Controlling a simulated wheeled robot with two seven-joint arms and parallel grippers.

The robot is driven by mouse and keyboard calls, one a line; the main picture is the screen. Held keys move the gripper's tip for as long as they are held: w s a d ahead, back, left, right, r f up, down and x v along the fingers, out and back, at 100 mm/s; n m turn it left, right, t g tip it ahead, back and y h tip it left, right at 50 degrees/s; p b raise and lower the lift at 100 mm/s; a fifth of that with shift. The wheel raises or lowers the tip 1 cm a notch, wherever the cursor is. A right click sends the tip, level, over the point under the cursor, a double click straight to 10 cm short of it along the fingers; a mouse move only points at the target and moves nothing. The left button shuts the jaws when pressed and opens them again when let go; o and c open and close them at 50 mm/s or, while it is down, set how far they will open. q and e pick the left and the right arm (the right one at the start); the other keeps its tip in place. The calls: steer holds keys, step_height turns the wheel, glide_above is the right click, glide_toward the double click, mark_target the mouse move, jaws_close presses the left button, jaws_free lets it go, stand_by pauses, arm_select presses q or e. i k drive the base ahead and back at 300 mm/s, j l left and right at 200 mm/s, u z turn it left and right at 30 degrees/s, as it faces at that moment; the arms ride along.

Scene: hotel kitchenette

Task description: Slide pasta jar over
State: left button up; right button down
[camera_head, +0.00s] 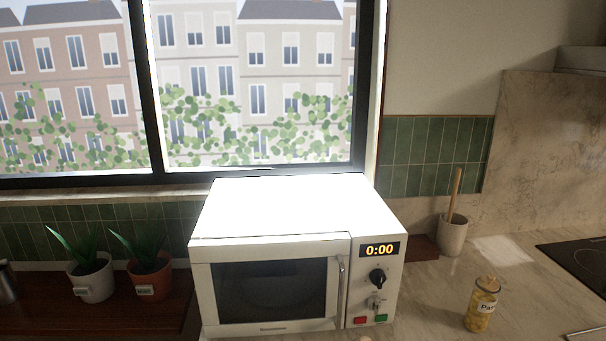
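The pasta jar (482,305) stands upright on the marble counter at the lower right. It is a clear jar with yellow pasta, a pale label partly reading "Pa" and a cork-coloured lid. It stands apart from the microwave, to its right. Neither of my grippers shows in the head view.
A white microwave (295,262) stands in the middle with its door closed. A pale crock with a wooden utensil (453,234) is behind the jar, and a black cooktop (582,262) is at the right. Two potted plants (92,276) (150,276) stand left. Counter around the jar is clear.

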mark_target(482, 304)
steer(key=k+l+u, duration=0.1)
steer(key=l, duration=0.35)
steer(key=k+l+u, duration=0.1)
steer(key=l, duration=0.3)
steer(key=k+l+u, duration=0.1)
steer(key=l, duration=0.3)
steer(key=k+l+u, duration=0.1)
steer(key=l, duration=0.35)
steer(key=k+l+u, duration=0.1)
steer(key=l, duration=0.25)
steer(key=k+l+u, duration=0.1)
steer(key=k+l, duration=0.2)
steer(key=k+l+u, duration=0.1)
steer(key=l, duration=0.35)
steer(key=k, duration=0.05)
